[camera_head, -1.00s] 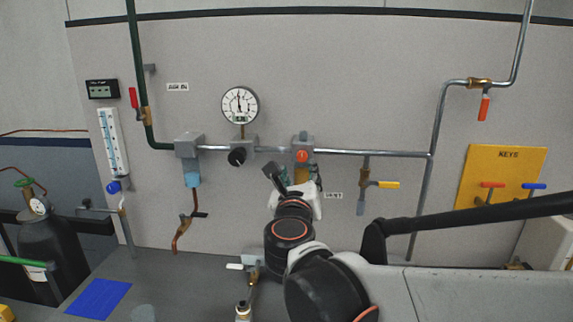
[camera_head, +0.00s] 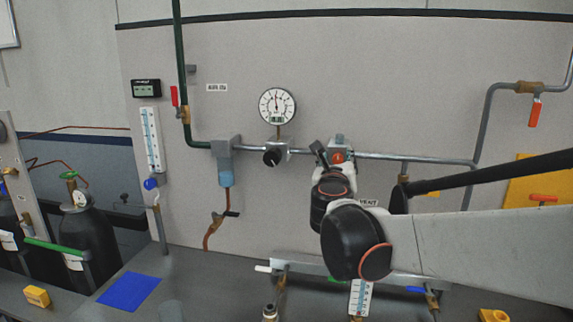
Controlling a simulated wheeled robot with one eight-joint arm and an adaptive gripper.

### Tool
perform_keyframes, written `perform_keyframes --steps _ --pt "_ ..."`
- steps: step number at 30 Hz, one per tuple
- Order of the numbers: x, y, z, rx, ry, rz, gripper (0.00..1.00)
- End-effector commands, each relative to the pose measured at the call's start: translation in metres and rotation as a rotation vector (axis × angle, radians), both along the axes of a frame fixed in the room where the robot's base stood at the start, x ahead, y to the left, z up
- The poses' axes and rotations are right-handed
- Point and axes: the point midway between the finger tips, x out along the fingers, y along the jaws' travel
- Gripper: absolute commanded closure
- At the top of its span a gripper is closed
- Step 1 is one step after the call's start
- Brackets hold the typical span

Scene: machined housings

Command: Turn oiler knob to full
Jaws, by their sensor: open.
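The oiler is the grey block (camera_head: 340,142) on the pipe, right of the black regulator knob. Its orange-red oiler knob (camera_head: 338,157) faces me and shows above my arm. The oiler's lower part is hidden behind my arm. My gripper (camera_head: 322,152) is open and seen from behind, mostly covered by my wrist. One dark finger shows just left of the knob. I cannot tell whether it touches the knob, and no setting mark on the knob is readable.
A round gauge (camera_head: 277,106) stands above the black regulator knob (camera_head: 272,157). A blue filter bowl (camera_head: 225,165) hangs to the left. The horizontal pipe (camera_head: 415,157) runs right. Below are a grey bench (camera_head: 210,280) and a blue mat (camera_head: 130,291).

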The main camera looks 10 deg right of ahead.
Motion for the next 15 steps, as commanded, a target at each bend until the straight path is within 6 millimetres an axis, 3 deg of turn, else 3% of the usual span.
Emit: perform_keyframes --steps 1,6,15 --pt "0.0004 0.0002 -0.0001 0.0 0.0 0.0 0.63" --pt "0.0003 0.0002 -0.0001 0.0 0.0 0.0 1.0" --pt "0.0002 0.0003 0.0001 0.015 -0.005 0.0 1.0"
